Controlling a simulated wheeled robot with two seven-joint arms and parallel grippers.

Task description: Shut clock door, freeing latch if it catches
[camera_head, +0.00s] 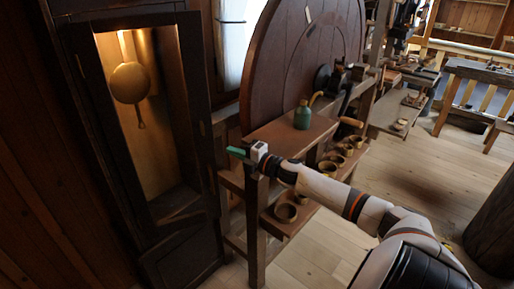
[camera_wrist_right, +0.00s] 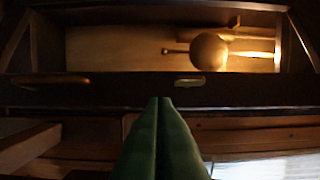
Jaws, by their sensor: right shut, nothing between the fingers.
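The tall dark wooden clock (camera_head: 180,255) stands at the left in the head view. A gold pendulum (camera_head: 129,83) hangs in its lit inside, and it also shows in the right wrist view (camera_wrist_right: 208,52). The dark frame of the clock door (camera_head: 201,100) borders the opening. I cannot tell whether it is flush or slightly ajar. A small brass plate (camera_wrist_right: 189,82), perhaps the latch, is on the dark frame. My right gripper (camera_head: 236,152) has green fingers (camera_wrist_right: 161,105), shut and empty, just right of the clock and apparently apart from it. My left gripper is not in view.
A wooden bench (camera_head: 285,135) beside the clock holds a green bottle (camera_head: 302,115), with a large wooden disc (camera_head: 300,50) behind. The floor (camera_head: 420,160) at right is mostly clear.

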